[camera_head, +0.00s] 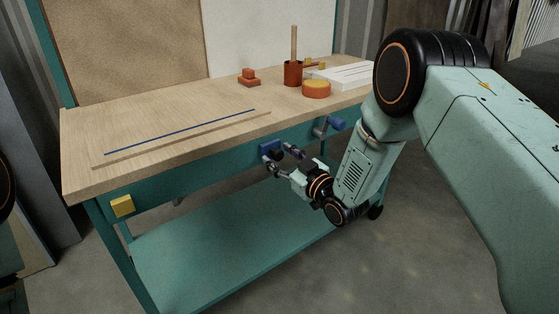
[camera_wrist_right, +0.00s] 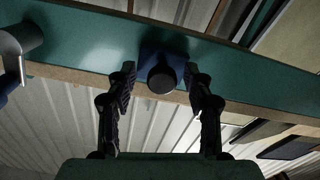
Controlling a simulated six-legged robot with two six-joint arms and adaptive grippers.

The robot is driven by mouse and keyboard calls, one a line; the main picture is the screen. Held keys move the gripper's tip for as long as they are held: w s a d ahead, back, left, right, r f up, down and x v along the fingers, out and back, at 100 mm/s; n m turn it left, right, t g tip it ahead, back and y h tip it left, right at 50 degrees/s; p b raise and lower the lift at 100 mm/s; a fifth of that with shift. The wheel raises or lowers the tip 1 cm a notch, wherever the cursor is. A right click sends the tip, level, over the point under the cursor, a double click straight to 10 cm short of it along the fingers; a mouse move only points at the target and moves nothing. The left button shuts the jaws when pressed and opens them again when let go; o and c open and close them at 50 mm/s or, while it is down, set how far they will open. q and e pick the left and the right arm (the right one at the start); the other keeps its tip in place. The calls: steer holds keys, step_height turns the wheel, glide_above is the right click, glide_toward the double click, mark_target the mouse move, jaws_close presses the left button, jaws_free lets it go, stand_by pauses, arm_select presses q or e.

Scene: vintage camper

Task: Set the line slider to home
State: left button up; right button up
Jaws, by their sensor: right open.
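A blue block with a dark round knob sits on the teal front rail of the workbench, likely the line slider (camera_head: 267,146). My right gripper (camera_head: 282,161) is open just in front of it. In the right wrist view the blue block (camera_wrist_right: 149,58) and its dark knob (camera_wrist_right: 162,79) lie between the two spread fingers (camera_wrist_right: 161,88). Gaps show on both sides of the knob, and I cannot tell how deep the fingers reach around it. A yellow block (camera_head: 122,206) sits at the left end of the rail. My left gripper is not in view.
A blue-and-grey crank or clamp (camera_head: 328,125) sticks out from the rail to the right of my gripper. The wooden bench top (camera_head: 160,122) carries a dark blue line, an orange-brown cup, and small blocks. A teal lower shelf (camera_head: 220,250) lies below.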

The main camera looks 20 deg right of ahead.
steer(key=shift+w+a, duration=0.15)
steer(key=shift+a, duration=0.05)
jaws_close()
stand_by(0.4)
